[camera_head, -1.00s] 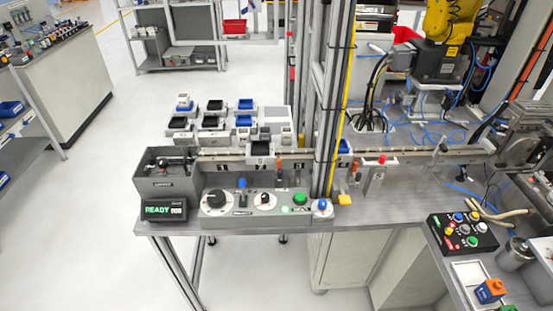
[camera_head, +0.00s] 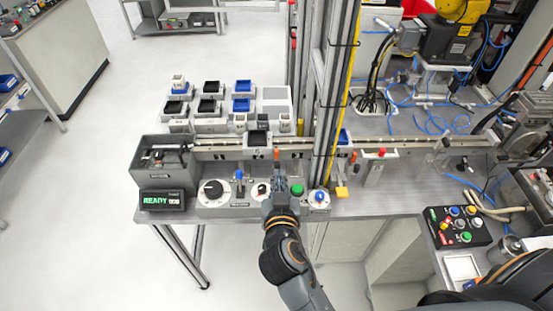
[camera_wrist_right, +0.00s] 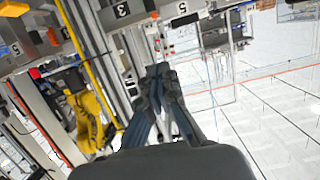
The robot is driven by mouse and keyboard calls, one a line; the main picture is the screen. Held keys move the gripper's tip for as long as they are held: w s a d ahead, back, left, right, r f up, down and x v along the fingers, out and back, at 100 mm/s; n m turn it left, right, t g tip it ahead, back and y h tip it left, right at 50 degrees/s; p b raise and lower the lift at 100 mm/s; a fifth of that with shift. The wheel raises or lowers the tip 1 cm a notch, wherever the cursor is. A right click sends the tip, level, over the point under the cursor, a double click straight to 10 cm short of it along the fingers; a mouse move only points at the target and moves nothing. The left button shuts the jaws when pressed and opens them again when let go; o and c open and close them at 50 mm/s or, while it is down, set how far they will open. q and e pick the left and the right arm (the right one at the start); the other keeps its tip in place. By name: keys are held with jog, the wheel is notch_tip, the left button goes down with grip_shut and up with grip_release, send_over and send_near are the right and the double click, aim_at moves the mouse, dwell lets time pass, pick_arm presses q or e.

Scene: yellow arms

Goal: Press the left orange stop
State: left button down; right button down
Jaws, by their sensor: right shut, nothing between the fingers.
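The left orange stop (camera_head: 276,155) is a small upright orange piece at the front of the conveyor rail, just right of the black carrier. A second orange stop (camera_head: 353,157) stands further right, past the metal posts. My right gripper (camera_head: 281,172) is shut and empty. In the head view its tips appear just below and slightly right of the left stop; I cannot tell whether they touch it. My left gripper is not in view.
Below the rail is a grey control panel (camera_head: 228,203) with a black knob, blue lever and green button (camera_head: 297,190). Metal posts (camera_head: 325,80) rise right of the gripper. A grey box (camera_head: 150,174) with a READY display stands left. Several trays sit behind the rail.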

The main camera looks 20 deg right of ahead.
send_over(278, 165)
jog(key=s, duration=0.2)
notch_tip(278, 165, down, 2)
jog(key=f, duration=0.1)
jog(key=f+b, duration=0.1)
jog(key=f, duration=0.1)
jog(key=shift+w+a+f+b, duration=0.15)
jog(key=shift+w+a+b, duration=0.1)
jog(key=shift+w+b, duration=0.1)
jog(key=shift+s+f+b, duration=0.2)
jog(key=shift+f+b, duration=0.2)
jog(key=shift+f, duration=0.2)
jog(key=shift+f, duration=0.1)
